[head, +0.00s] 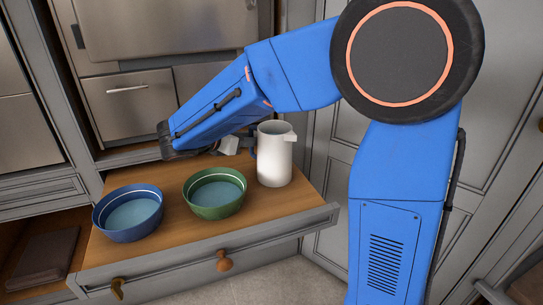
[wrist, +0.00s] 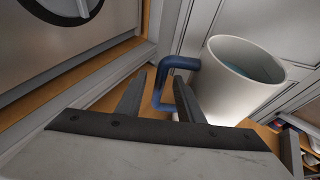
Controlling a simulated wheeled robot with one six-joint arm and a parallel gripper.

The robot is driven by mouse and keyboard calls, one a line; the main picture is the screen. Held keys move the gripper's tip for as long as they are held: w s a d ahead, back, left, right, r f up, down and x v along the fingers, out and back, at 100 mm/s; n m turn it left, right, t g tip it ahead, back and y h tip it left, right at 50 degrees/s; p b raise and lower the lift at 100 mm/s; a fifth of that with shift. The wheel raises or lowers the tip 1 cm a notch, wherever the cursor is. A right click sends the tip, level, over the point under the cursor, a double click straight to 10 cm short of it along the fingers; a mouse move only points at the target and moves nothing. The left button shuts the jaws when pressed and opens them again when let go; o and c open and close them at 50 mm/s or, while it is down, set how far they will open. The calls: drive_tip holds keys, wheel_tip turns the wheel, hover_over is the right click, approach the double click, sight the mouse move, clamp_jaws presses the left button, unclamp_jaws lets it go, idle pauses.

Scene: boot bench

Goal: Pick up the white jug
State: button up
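The white jug (head: 275,157) stands upright on the wooden surface at the back right, with its spout to the right. In the wrist view the jug (wrist: 237,85) fills the right side, and its blue handle (wrist: 156,92) points toward my gripper (wrist: 159,78). My gripper is open, with a clear gap between its two fingers. The upright part of the handle appears between the fingers, with the right finger near the handle's loop. I cannot tell whether either finger touches it. In the head view my arm hides most of the gripper.
A green bowl (head: 215,193) stands just left of the jug, and a blue bowl (head: 128,213) stands farther left. Both share the wooden top (head: 172,218) of the drawer unit. Grey cabinet panels rise behind and to the right. A dark folded item (head: 42,262) lies lower left.

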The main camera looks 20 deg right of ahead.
drive_tip(key=shift+w+d+f, duration=0.25)
drive_tip(key=shift+d, duration=0.2)
drive_tip(key=shift+c, duration=0.3)
clamp_jaws()
drive_tip(key=shift+r, duration=0.15)
